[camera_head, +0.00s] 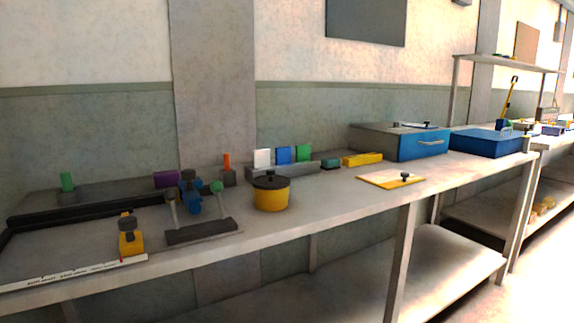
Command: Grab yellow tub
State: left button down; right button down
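The yellow tub (271,198) is round, with a dark lid and a small dark knob on top. It stands upright on the grey workbench (330,205), near the bench's front edge and left of the middle of the view. Nothing covers it from this side. Neither of my grippers shows in the head view.
To the right lie a yellow board (384,180) and a blue-fronted box (425,144). The bench front between tub and board is clear.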

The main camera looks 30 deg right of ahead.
aim_at(275, 200)
jog(key=l+u, duration=0.15)
jog(key=l, duration=2.1)
jog(key=i, duration=0.05)
